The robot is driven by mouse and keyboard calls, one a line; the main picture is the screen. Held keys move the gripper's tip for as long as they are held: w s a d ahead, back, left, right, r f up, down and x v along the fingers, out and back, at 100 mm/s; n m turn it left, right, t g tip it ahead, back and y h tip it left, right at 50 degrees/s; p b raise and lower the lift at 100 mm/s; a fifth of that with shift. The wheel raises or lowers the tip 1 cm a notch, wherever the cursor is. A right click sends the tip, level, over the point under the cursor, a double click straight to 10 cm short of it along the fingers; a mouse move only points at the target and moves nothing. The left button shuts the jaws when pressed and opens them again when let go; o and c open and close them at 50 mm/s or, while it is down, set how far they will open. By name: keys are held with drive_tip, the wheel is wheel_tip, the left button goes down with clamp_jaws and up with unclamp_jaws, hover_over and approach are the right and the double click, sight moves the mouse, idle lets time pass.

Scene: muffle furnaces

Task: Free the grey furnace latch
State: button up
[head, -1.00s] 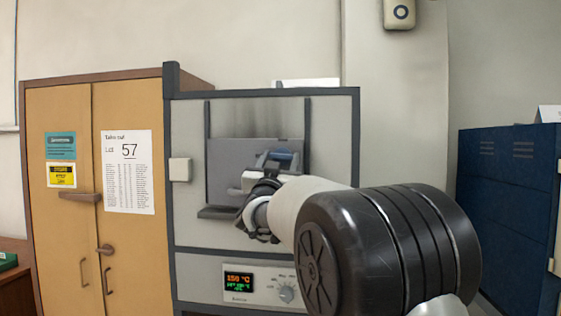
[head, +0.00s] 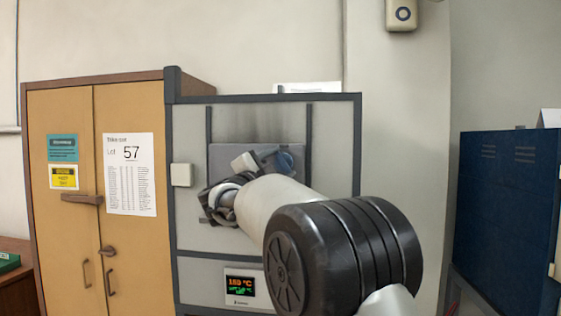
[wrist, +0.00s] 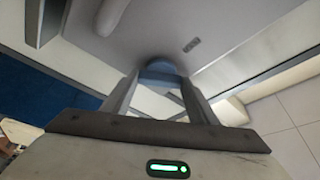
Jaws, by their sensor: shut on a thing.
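The grey furnace (head: 195,240) stands in the middle of the head view with a grey door panel (head: 228,155) in its front. A blue handle (head: 284,163) shows at the panel, partly hidden by my gripper. I take it for the latch's grip, but its lower part is hidden. My gripper (head: 268,158) is at the handle, coming from the front. In the wrist view the blue piece (wrist: 160,72) lies between the two fingertips of my gripper (wrist: 160,85), which is shut on it.
A wooden cabinet (head: 75,235) with a posted sheet (head: 129,175) stands close on the left. A white block (head: 181,174) sits on the furnace's left front. A display (head: 241,285) is below. A dark blue cabinet (head: 505,210) stands at the right, with a gap between.

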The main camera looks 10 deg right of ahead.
drive_tip(key=m, duration=0.1)
drive_tip(key=m+g+p, duration=0.1)
drive_tip(key=m, duration=0.1)
drive_tip(key=m+p, duration=0.1)
drive_tip(key=shift+r+m+g, duration=0.25)
drive_tip(key=shift+m+g, duration=0.05)
drive_tip(key=shift+g, duration=0.1)
drive_tip(key=shift+m+g+p, duration=0.4)
drive_tip(key=shift+m+p, duration=0.3)
drive_tip(key=shift+m, duration=0.4)
drive_tip(key=shift+f+y, duration=0.1)
drive_tip(key=shift+y, duration=0.2)
drive_tip(key=o, duration=1)
drive_tip(key=shift+o, duration=0.2)
drive_tip(key=shift+a, duration=0.1)
drive_tip(key=b+v, duration=0.2)
drive_tip(key=v, duration=1.5)
drive_tip(key=shift+s, duration=0.2)
drive_tip(key=shift+a, duration=0.1)
